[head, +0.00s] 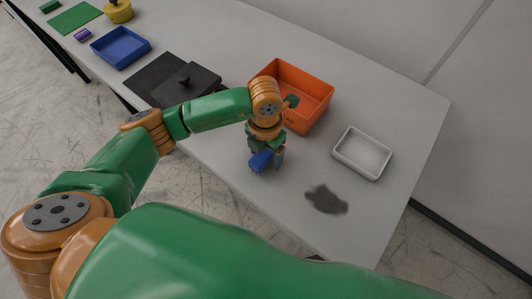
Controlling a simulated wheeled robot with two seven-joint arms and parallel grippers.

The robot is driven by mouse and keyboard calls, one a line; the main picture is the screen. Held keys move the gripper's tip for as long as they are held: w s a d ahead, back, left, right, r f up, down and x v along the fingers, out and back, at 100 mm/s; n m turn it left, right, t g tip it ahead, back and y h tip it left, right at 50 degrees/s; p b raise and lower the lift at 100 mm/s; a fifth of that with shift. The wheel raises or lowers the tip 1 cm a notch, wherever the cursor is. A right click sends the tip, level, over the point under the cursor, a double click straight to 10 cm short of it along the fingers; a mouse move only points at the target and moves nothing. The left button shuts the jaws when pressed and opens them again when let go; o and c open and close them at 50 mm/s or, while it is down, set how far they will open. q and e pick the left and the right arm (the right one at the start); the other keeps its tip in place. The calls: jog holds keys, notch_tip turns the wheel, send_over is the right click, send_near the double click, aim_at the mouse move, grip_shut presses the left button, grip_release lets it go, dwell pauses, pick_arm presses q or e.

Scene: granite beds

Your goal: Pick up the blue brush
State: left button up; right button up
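My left gripper (267,156) hangs over the table in front of the orange bin. A small bright blue piece, which looks like the blue brush (260,161), is at its fingertips, and the gripper appears shut on it. The wrist hides much of the fingers and the brush. A dark shadow (325,200) on the table lies apart from the gripper, to its lower right, so the gripper seems to be above the surface. My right gripper is not in view.
The orange bin (318,91) stands just behind the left wrist, with a small dark green thing in it. A white tray (378,171) is to the right. A black lidded box (203,77), dark mat (150,75) and blue tray (122,62) lie leftward. The front right is clear.

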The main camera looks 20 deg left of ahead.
pick_arm(q)
jog(key=shift+a, duration=0.2)
jog(key=c, duration=1)
grip_shut()
jog(key=shift+d, duration=0.1)
jog(key=shift+r, duration=0.2)
notch_tip(320, 180, up, 2)
jog(key=shift+r+b, duration=0.25)
jog(key=shift+b, duration=0.85)
jog(key=s+a+r+b, duration=0.2)
jog(key=s+a+r, duration=0.4)
jog(key=a+r, duration=0.4)
jog(key=a, duration=0.2)
jog(key=shift+a, duration=0.35)
